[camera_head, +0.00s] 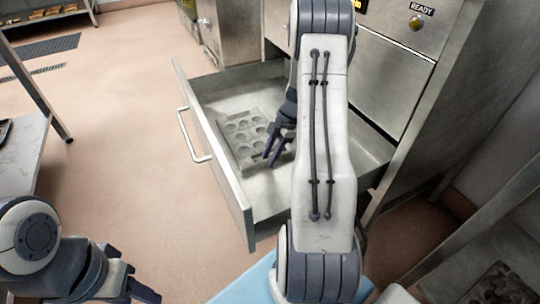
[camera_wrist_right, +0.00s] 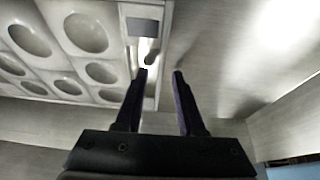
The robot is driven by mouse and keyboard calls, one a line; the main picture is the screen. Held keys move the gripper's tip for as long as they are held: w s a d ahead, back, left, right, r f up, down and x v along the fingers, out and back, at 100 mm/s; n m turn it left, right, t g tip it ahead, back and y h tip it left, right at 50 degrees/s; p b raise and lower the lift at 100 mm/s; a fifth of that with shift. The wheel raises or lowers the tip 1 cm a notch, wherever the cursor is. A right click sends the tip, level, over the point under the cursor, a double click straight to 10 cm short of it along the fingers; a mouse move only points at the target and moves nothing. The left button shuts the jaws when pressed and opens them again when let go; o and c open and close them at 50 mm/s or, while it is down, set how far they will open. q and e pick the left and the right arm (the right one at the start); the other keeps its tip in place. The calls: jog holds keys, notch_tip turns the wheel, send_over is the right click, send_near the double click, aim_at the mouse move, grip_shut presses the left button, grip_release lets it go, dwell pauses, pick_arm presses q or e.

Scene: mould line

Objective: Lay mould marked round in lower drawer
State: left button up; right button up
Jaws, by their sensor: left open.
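A grey metal mould (camera_head: 243,137) with several round cavities lies in the open drawer (camera_head: 222,165), towards its left side. The mould also fills the upper left of the right wrist view (camera_wrist_right: 75,45), with a small grey plate on its rim; any marking there is unreadable. My right gripper (camera_head: 273,157) is down in the drawer at the mould's right edge. Its two fingers (camera_wrist_right: 159,73) are apart, with the mould's rim close by the left finger; I cannot tell whether they touch. My left gripper (camera_head: 143,281) is open and empty at the lower left, outside the drawer.
The drawer's front has a bar handle (camera_head: 195,135) and is pulled out over the floor. A steel cabinet (camera_head: 395,75) with a READY sign (camera_head: 422,9) stands behind. A worktable (camera_head: 22,150) is at the left. Floor between is clear.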

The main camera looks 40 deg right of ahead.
jog(key=shift+r, duration=0.2)
jog(key=p+v, duration=0.5)
jog(key=v, duration=0.7)
jog(key=shift+p, duration=0.35)
